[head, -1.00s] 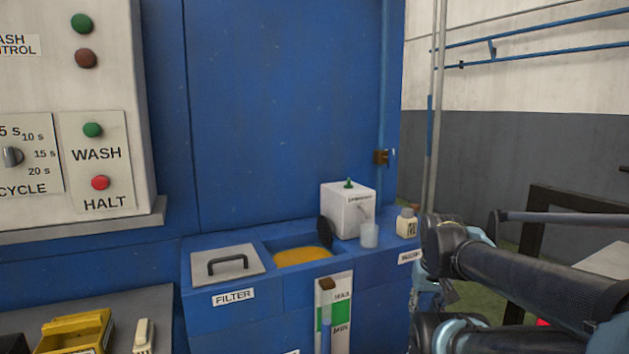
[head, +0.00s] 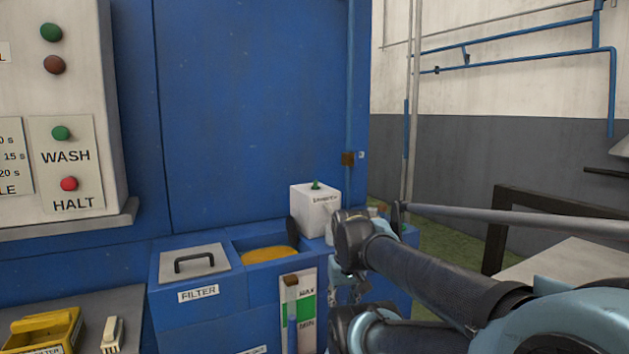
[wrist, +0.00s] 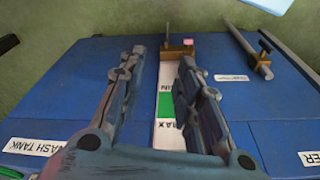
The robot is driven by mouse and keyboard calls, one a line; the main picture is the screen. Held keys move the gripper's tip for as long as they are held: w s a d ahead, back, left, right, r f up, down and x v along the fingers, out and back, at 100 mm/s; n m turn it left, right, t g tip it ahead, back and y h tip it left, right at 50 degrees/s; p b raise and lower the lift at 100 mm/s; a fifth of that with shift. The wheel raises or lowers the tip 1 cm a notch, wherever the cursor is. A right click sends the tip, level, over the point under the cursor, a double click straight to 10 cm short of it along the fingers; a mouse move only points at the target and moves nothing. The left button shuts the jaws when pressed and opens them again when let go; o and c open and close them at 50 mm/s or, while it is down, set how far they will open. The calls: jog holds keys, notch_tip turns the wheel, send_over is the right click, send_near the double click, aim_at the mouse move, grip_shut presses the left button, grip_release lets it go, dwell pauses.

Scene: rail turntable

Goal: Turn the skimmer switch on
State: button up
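A white box (head: 314,212) with a small green knob on top (head: 316,185) stands on the back of the blue tank in the head view. Its dark label is too small to read surely, and I cannot tell whether it is the skimmer switch. My gripper (wrist: 163,62) is open and empty in the wrist view, its two fingers apart above the front of the tank. Between them shows the white and green MAX/MIN gauge (wrist: 166,103), with a brass block (wrist: 177,51) beyond. In the head view my arm hides most of the gripper.
The head view shows an open bay with orange liquid (head: 268,254), a FILTER lid with handle (head: 194,262), and a control panel with WASH and HALT buttons (head: 69,184). A grey pipe with a brass fitting (wrist: 257,62) lies right in the wrist view.

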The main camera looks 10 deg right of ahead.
jog(key=w+r, duration=0.6)
jog(key=r, duration=0.2)
jog(key=w+r, duration=0.6)
jog(key=r, duration=0.3)
notch_tip(320, 180, up, 25)
jog(key=m+g, duration=0.2)
jog(key=m, duration=0.1)
send_over(315, 180)
notch_tip(315, 180, down, 17)
jog(key=shift+d, duration=0.1)
